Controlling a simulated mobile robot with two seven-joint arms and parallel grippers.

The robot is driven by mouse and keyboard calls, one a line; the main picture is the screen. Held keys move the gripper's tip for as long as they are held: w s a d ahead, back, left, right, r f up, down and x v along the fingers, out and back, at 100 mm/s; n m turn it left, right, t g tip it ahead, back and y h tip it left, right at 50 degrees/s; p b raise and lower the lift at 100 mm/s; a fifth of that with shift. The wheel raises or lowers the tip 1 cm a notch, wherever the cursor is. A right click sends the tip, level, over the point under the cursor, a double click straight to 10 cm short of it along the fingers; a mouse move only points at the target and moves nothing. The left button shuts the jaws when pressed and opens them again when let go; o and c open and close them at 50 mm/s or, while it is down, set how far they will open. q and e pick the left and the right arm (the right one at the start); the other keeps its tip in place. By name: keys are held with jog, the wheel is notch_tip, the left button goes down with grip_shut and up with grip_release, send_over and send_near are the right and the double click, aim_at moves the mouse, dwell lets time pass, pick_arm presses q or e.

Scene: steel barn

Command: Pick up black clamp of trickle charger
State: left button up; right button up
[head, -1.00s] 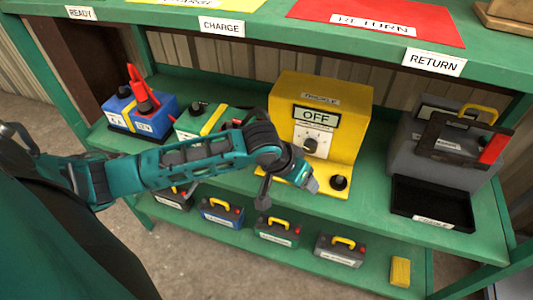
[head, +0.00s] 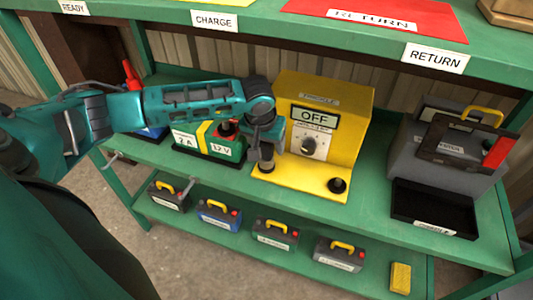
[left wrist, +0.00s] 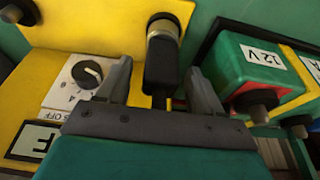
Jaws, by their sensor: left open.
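The yellow trickle charger (head: 350,115) stands on the green shelf, its sign reading OFF above a dial. In the left wrist view the black clamp (left wrist: 161,62) sits at a round post on the charger's yellow base, near the dial (left wrist: 87,73). My left gripper (left wrist: 158,76) is open, with one finger on each side of the clamp and a visible gap on both sides. In the head view the gripper (head: 266,148) is at the charger's left front, and the arm partly hides that area. My right gripper is not in view.
A green 12 V battery (head: 210,145) stands close left of the gripper; it also shows in the left wrist view (left wrist: 262,72). A second post (head: 338,186) is on the charger's right front. Small batteries line the lower shelf.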

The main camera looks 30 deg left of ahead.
pick_arm(q)
jog(key=shift+w+f, duration=0.15)
jog(key=shift+f, duration=0.4)
jog(key=c, duration=1.2)
grip_shut()
jog(key=shift+r, duration=0.1)
